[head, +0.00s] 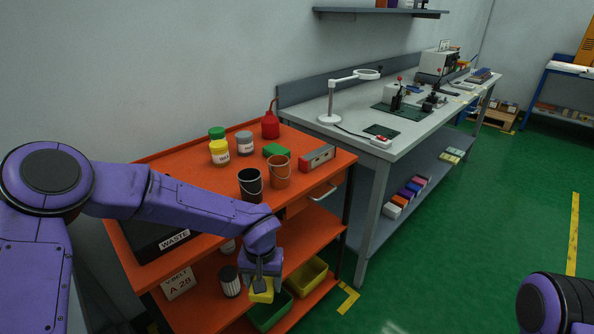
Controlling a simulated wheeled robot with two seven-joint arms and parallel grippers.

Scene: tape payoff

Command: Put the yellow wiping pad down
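My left gripper (262,283) points down in front of the orange cart's near side, below the level of its top. It is shut on the yellow wiping pad (261,292), a small yellow block showing beneath the fingers. The pad appears above or in front of the green bin (270,311); the gap between them cannot be told. Only a dark and purple part of my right arm shows at the lower right; its gripper is out of view.
The orange cart top (205,188) holds a black bucket (251,184), a copper bucket (279,171), a green block (276,150), a red bottle (270,125) and several jars. A yellow bin (306,276) sits beside the green bin below. A grey workbench (350,115) stands behind; green floor is clear rightward.

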